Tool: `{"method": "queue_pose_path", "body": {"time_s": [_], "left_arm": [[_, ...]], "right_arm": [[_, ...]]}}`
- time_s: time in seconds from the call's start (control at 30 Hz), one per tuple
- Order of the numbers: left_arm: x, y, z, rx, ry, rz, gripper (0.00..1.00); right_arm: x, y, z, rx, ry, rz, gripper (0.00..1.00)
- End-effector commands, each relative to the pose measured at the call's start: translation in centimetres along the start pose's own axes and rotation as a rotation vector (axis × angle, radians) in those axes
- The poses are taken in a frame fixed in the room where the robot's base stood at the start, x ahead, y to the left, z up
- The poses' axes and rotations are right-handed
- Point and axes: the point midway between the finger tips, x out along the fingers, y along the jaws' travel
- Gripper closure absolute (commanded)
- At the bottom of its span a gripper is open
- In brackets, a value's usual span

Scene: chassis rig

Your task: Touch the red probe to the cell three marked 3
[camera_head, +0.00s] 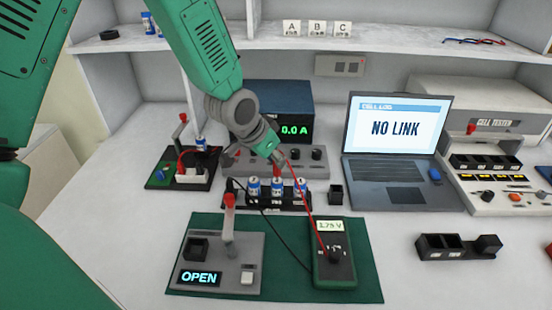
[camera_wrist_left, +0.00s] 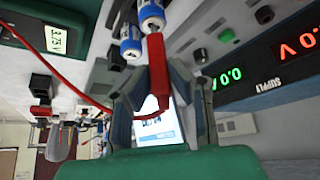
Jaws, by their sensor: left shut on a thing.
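My left gripper (camera_head: 275,156) is shut on the red probe (camera_head: 277,170), which points down over the middle cell (camera_head: 277,189) of the black rack (camera_head: 240,200). In the left wrist view the red probe (camera_wrist_left: 157,75) stands between the fingers (camera_wrist_left: 158,90), its far end at the edge of a blue-and-white cell (camera_wrist_left: 151,14); whether they touch cannot be told. Another cell (camera_wrist_left: 131,45) is beside it. The left cell (camera_head: 253,188) and right cell (camera_head: 300,188) stand upright; their numbers are too small to read. A red lead runs to the multimeter (camera_head: 347,268). My right gripper is not seen.
A switch box (camera_head: 248,275) reading OPEN, with a red-handled lever, and the multimeter lie on a green mat (camera_head: 367,284). A supply (camera_head: 290,97) stands behind the rack. A laptop (camera_head: 395,135) shows NO LINK. A black holder (camera_head: 455,252) sits at the right.

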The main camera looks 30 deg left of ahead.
Motion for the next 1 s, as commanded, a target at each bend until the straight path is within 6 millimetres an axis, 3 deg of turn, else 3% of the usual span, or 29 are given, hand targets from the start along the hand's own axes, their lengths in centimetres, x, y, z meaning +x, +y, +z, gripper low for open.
{"method": "queue_pose_path", "body": {"time_s": [0.27, 1.0], "left_arm": [[-0.4, 0.0, -0.2, 0.0, 0.0, 0.0, 1.0], [-5.3, 0.0, -3.0, 0.0, 0.0, 0.0, 1.0]], "right_arm": [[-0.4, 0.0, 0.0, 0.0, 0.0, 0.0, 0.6], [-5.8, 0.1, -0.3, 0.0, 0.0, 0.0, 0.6]]}}
